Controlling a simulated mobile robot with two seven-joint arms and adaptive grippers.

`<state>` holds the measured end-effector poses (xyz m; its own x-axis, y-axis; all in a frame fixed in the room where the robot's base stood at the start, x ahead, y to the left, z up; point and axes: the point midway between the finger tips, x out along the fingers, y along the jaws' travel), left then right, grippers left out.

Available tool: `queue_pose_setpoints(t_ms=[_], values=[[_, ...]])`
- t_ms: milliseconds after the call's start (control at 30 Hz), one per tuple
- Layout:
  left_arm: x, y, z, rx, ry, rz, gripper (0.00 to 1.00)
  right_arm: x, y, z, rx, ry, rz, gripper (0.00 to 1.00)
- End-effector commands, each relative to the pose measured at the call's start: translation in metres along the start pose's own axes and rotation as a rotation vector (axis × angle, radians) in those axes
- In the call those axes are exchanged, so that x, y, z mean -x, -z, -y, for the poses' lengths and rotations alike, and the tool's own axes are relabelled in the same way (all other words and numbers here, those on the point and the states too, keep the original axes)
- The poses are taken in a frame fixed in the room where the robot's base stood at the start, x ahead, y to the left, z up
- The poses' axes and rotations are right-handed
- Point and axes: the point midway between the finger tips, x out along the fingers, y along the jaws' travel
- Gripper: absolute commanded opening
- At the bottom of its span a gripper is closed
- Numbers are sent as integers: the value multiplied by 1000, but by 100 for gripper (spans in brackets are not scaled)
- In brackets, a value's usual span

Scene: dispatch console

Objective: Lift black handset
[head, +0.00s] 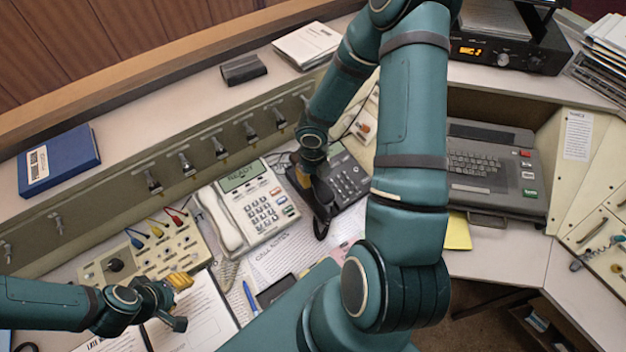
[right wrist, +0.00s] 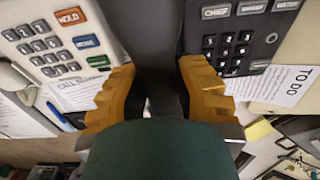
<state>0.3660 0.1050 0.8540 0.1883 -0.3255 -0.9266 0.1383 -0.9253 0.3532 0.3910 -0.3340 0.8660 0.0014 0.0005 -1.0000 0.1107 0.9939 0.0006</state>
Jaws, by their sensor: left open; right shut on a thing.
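The black phone (head: 345,178) stands on the desk at the middle, right of a white phone (head: 258,205). The black handset (head: 321,196) lies along the black phone's left side, partly hidden by my right gripper (head: 312,180). In the right wrist view, the handset (right wrist: 155,50) runs between the yellow fingers of my right gripper (right wrist: 155,95), which is shut on it. I cannot tell whether the handset is clear of its cradle. My left gripper (head: 182,302) is open and empty over papers at the lower left.
A switch box with coloured plugs (head: 150,250) is near my left gripper. A grey keyboard terminal (head: 492,170) stands right of my right arm. A blue binder (head: 58,160) lies on the upper ledge. Papers and a blue pen (head: 250,297) cover the front desk.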

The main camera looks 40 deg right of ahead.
Motion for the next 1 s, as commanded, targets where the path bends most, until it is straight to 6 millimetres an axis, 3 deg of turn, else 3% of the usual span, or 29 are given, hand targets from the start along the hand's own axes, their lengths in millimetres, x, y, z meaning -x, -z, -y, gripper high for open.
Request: queue_pose_setpoints(t_ms=[33,200,1000], values=[[8,1,-3,0,-1,0,47,13,0,1,-2,1,1,0],[17,2,-6,-1,-3,1,47,33,0,1,0,1,1,0],[67,8,-25,0,-3,1,47,88,0,0,0,0,0,0]])
